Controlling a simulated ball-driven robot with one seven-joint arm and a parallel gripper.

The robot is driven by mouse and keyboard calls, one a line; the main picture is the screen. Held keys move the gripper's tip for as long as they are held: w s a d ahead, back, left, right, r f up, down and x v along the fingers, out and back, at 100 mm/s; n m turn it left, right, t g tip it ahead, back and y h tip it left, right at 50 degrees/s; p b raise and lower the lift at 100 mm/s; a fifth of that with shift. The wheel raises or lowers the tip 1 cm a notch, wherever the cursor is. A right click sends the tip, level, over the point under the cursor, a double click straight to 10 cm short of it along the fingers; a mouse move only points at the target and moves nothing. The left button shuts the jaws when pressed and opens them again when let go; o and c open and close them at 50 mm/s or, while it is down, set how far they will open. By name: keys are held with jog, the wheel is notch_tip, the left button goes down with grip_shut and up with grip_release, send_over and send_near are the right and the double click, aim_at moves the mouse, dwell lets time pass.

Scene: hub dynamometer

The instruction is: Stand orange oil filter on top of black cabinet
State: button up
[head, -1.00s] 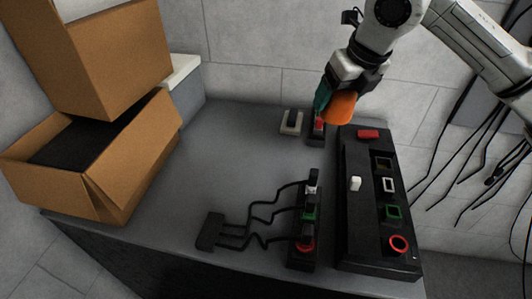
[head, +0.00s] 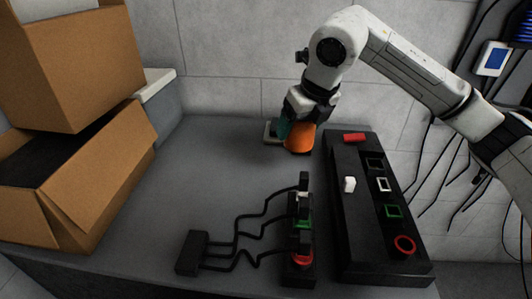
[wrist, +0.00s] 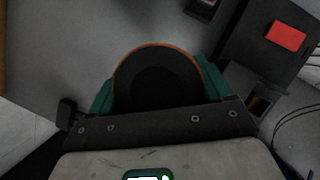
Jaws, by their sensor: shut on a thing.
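The orange oil filter (head: 299,138) is held by my gripper (head: 297,132), which is shut on it between teal fingers. In the wrist view the filter (wrist: 158,55) shows its dark round end with an orange rim, and the gripper (wrist: 158,88) has a teal finger on each side. The filter is over the back of the grey-topped, dark-sided cabinet (head: 150,190), left of the long black panel. I cannot tell whether its lower end touches the top.
The long black panel (head: 355,215) carries a red block, a white knob and coloured frames. A black strip (head: 299,272) with wired connectors lies to its left. Cardboard boxes (head: 80,200) fill the left. The middle-left top is clear.

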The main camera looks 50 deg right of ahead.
jog(key=w+f, duration=0.2)
jog(key=w, duration=0.1)
jog(key=w+f+p, duration=0.1)
jog(key=w+f, duration=0.4)
jog(key=w, duration=0.2)
jog(key=shift+d+f, duration=0.25)
jog(key=shift+w+f, duration=0.2)
jog(key=shift+w+f+p, duration=0.15)
jog(key=shift+f+p, duration=0.15)
jog(key=shift+f, duration=0.65)
jog(key=shift+w+f+p, duration=0.1)
jog(key=shift+f+p, duration=0.15)
jog(key=shift+f, duration=0.65)
jog(key=shift+f, duration=0.2)
jog(key=o, duration=1.2)
jog(key=shift+r, duration=0.1)
